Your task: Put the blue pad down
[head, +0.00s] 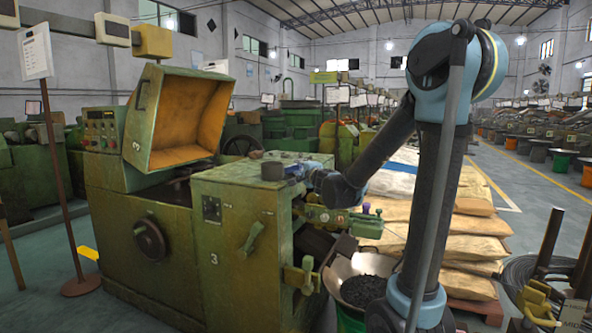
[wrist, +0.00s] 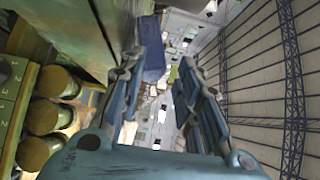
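My gripper (head: 294,172) is over the top of the green machine's front block, at its right side. In the wrist view, my gripper (wrist: 161,65) has its two blue fingers spread apart. A dark blue block, which looks like the blue pad (wrist: 153,60), shows in the gap beyond the fingertips, closer to the left finger. It appears to sit against the machine's top surface, and I see no finger closed on it. In the head view a dark grey-blue round thing (head: 272,171) is just left of the fingertips; I cannot tell whether it is the pad.
The green machine (head: 245,206) has a raised orange-lined cover (head: 190,119) to the left. Knobs (wrist: 50,117) are close to my gripper's left side. A wide pan of dark pieces (head: 364,287) stands below right, with stacked sacks (head: 455,230) behind.

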